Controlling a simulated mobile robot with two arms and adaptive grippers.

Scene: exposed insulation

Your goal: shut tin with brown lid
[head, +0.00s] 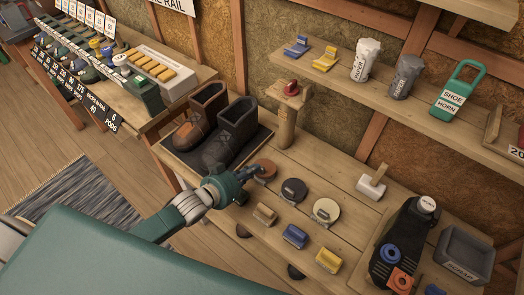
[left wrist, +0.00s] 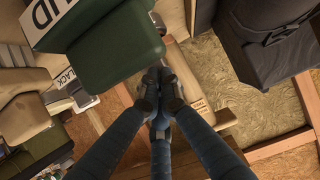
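The tin with the brown lid (head: 265,168) is on the wooden bench in the head view, in front of the dark boots. Its round brown top shows, but my gripper hides part of it, and I cannot tell how far the lid is closed. My left gripper (head: 251,174) is right beside it on the left, with its fingers close to the tin; whether they touch it I cannot tell. In the left wrist view the fingertips of my left gripper (left wrist: 159,88) come together with nothing visible between them. I cannot make out the tin there. My right gripper is not in view.
A black tin (head: 293,190) and a cream tin (head: 326,210) stand to the right, with tan, blue and yellow brushes in front. The boots (head: 231,134) sit on a dark mat behind. Bare bench lies toward the wall.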

